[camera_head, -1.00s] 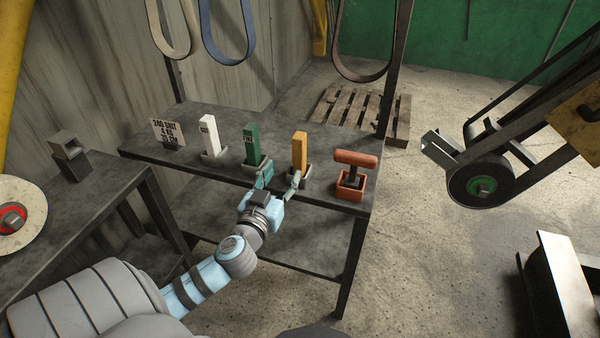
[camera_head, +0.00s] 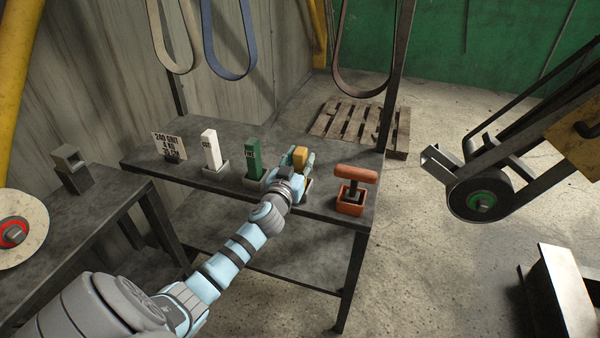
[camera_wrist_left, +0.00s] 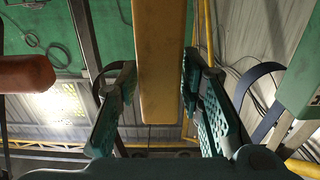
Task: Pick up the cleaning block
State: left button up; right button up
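The yellow block (camera_head: 300,153), which I take to be the cleaning block, stands upright on the dark bench, its lower part hidden by my left gripper (camera_head: 301,164). In the left wrist view the yellow block (camera_wrist_left: 161,60) runs between the two green fingers of my left gripper (camera_wrist_left: 160,85). The fingers are open on both sides of the block; a gap shows at the left finger, and the right finger's tip is very close to it. I cannot tell if that finger touches. My right gripper is not in view.
On the bench (camera_head: 335,235), a green block (camera_head: 252,160) and a white block (camera_head: 211,150) stand in holders to the left, beside a small sign (camera_head: 168,146). A red-handled tool (camera_head: 356,176) in an orange holder stands close on the right. Belts hang behind.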

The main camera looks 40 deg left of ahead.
pick_arm(q)
jog(key=c, duration=0.6)
